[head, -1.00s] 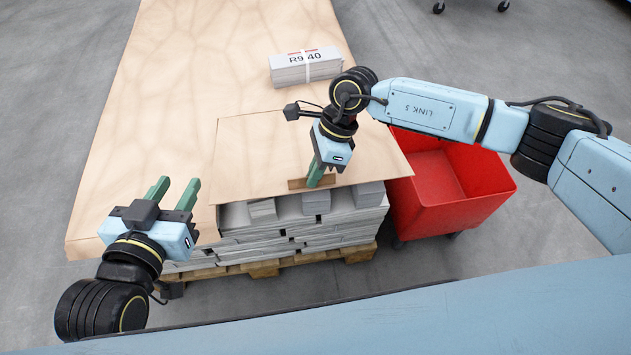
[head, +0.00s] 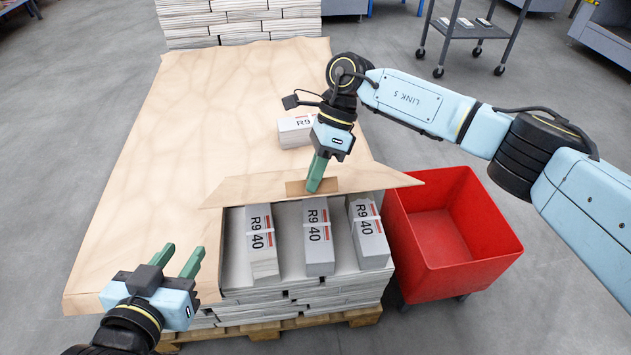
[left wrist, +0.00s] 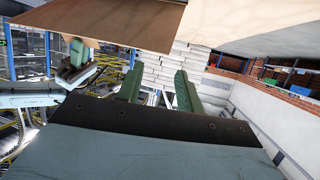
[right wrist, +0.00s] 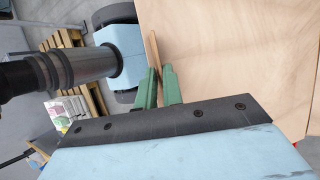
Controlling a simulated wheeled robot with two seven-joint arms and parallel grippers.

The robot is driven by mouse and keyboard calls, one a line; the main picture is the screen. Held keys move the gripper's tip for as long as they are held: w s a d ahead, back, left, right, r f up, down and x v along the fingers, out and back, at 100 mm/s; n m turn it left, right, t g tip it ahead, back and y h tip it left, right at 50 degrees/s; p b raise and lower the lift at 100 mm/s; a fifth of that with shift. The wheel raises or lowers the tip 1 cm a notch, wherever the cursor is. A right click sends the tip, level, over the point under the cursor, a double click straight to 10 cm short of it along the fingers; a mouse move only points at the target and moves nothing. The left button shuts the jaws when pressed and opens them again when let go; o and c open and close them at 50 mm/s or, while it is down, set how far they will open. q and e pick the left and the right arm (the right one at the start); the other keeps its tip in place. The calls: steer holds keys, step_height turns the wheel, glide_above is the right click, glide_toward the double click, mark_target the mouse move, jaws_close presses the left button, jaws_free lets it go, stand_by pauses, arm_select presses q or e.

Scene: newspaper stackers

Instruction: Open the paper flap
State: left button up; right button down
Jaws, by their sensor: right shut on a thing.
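The tan paper flap (head: 372,178) is lifted at its front edge and tilted up over the pallet stack. My right gripper (head: 314,186) is shut on the brown tab (head: 328,186) at the flap's front edge. In the right wrist view my right gripper (right wrist: 158,72) has the thin tab between its green fingers, beside the flap (right wrist: 225,60). Under the flap, several strapped bundles marked R9 40 (head: 318,235) show. My left gripper (head: 180,260) is open and empty at the front left, beside the stack. The left wrist view shows its parted fingers (left wrist: 160,88).
A red bin (head: 445,250) stands right of the pallet (head: 262,330). Another bundle (head: 295,132) lies on the paper behind the flap. Further back are a newspaper stack (head: 235,22) and a grey cart (head: 470,30).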

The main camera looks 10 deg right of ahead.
steer(key=shift+w+d+f, duration=0.1)
steer(key=shift+w, duration=0.1)
